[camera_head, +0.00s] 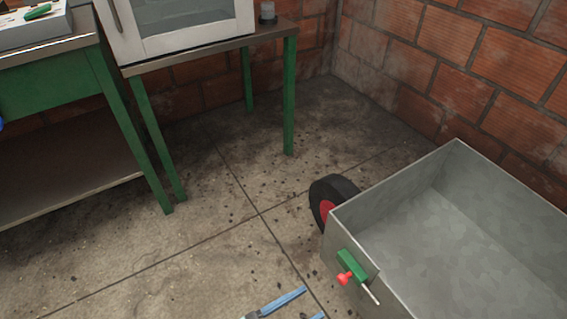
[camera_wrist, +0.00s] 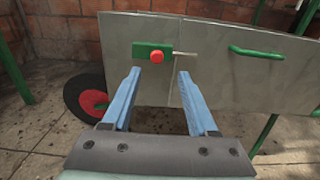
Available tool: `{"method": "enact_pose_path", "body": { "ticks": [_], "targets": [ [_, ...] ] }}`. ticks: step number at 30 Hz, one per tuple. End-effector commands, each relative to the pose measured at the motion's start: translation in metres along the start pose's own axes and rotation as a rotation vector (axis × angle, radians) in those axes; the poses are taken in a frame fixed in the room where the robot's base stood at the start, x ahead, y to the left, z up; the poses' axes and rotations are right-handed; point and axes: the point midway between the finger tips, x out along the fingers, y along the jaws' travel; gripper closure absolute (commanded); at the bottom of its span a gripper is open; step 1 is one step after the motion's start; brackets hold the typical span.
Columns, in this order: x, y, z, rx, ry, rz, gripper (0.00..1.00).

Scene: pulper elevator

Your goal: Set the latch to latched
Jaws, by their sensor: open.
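The latch has a green body (camera_head: 352,266) with a red knob (camera_head: 344,279) and a thin metal rod (camera_head: 371,294). It sits on the outer wall of a grey metal cart (camera_head: 337,233). In the wrist view the green body (camera_wrist: 141,50) is level, the red knob (camera_wrist: 156,57) is at its right part, and the rod (camera_wrist: 185,54) points right past a seam between two panels. My gripper (camera_wrist: 159,73) is open and empty, its blue fingertips just below the knob in that view. In the head view the fingers (camera_head: 312,303) are left of the latch, apart from it.
A black wheel with a red hub (camera_head: 327,212) is beside the cart. A green handle (camera_wrist: 255,52) is on the panel right of the latch. Green-legged tables (camera_head: 289,95) stand at the back, one bearing a white appliance (camera_head: 180,43). The floor at left is clear.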

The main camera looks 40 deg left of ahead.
Motion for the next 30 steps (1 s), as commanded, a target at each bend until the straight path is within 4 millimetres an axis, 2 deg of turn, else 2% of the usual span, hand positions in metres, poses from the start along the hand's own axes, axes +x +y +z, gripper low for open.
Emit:
{"method": "enact_pose_path", "body": {
  "ticks": [4, 10, 27, 30],
  "targets": [
    [-0.026, 0.001, 0.001, 0.0, 0.001, 0.002, 0.41],
    [-0.042, 0.0, 0.0, 0.0, 0.0, 0.0, 0.41],
    [-0.043, 0.0, 0.0, 0.0, 0.0, -0.001, 0.41],
    [-0.034, 0.004, 0.003, 0.062, 0.025, -0.022, 0.41]
  ]
}}
